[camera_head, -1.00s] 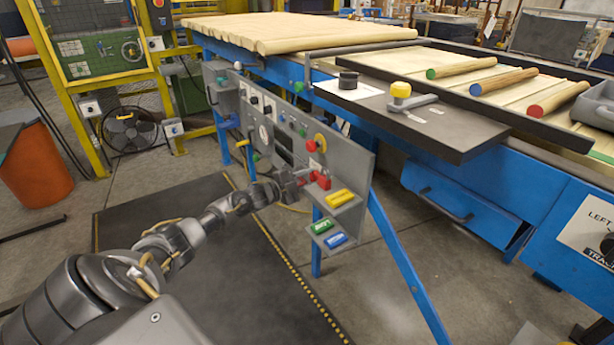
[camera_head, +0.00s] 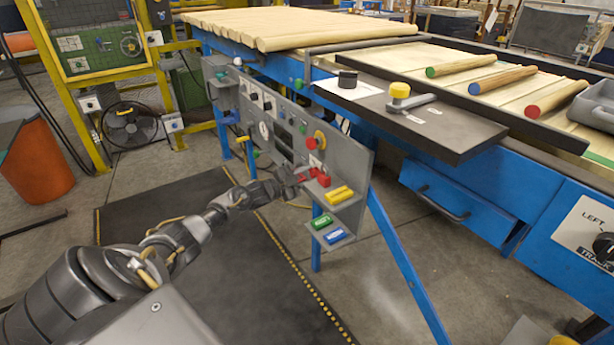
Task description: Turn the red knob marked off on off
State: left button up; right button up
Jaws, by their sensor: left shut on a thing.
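The grey control panel (camera_head: 345,160) stands upright on the blue frame, with gauges, switches and buttons on its face. The red knob (camera_head: 313,173) is low on the panel's right part. My left gripper (camera_head: 301,177) reaches in from the left and is shut on the knob, partly hiding it. The knob's marking is too small to read. A red block (camera_head: 324,181) sits just right of the knob, close to a yellow block (camera_head: 340,195) on a small ledge. My right gripper is out of view.
A round red button (camera_head: 311,143) and a yellow knob (camera_head: 319,135) are above the red knob. A green block (camera_head: 322,221) and a blue block (camera_head: 335,236) lie on a lower ledge. A dark mat (camera_head: 230,265) covers clear floor before the panel.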

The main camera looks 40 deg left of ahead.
pick_arm(q)
jog(key=shift+f, duration=0.1)
jog(key=o, duration=1)
jog(key=p+v, duration=0.2)
jog(key=v, duration=0.9)
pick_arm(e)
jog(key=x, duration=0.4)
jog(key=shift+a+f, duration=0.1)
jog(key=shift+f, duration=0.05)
